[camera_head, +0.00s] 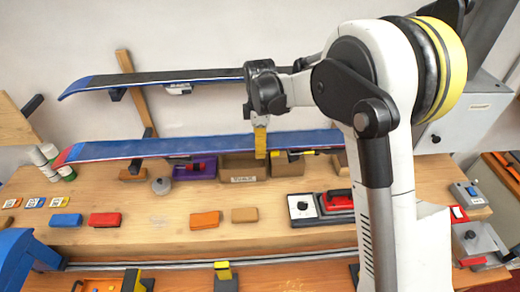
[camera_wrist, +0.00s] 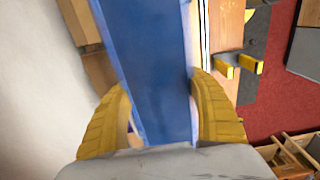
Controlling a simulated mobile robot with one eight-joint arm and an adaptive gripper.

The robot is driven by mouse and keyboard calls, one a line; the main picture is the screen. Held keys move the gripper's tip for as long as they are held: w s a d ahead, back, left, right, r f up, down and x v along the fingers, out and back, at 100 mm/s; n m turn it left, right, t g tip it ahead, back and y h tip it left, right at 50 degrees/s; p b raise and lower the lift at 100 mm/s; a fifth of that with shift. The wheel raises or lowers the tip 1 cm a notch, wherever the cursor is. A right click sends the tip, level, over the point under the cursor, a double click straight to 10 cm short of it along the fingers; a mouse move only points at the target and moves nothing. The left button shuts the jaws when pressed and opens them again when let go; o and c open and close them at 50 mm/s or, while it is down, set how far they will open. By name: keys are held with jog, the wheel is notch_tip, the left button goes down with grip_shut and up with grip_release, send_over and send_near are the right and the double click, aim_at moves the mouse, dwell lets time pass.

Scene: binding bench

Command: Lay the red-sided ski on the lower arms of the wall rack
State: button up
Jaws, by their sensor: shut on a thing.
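The red-sided ski (camera_head: 200,145) shows a blue face and a red edge at its left tip. It is level, above the back of the bench and in front of the wall rack (camera_head: 137,90). My gripper (camera_head: 260,145) is shut on it right of its middle, with yellow fingers on both edges, also seen in the wrist view (camera_wrist: 160,100). A dark lower rack arm (camera_head: 135,166) shows just under the ski's left part; I cannot tell whether they touch. The ski's right end is hidden behind my arm.
A blue-sided ski (camera_head: 160,78) lies on the upper rack arms. Coloured blocks (camera_head: 105,220) lie along the bench.

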jog(key=shift+w+f+p, duration=0.15)
jog(key=shift+w+p, duration=0.5)
jog(key=shift+w, duration=1.9)
jog(key=shift+w+f+p, duration=0.1)
jog(key=shift+w+p, duration=0.55)
jog(key=shift+w, duration=1.85)
notch_tip(320, 180, down, 12)
jog(key=b, duration=0.9)
jog(key=shift+r, duration=0.2)
jog(key=shift+c, duration=1.2)
jog(key=shift+f+b, duration=0.2)
jog(key=shift+b, duration=0.2)
jog(key=o, duration=1.7)
jog(key=shift+s, duration=0.1)
jog(key=shift+c, duration=0.2)
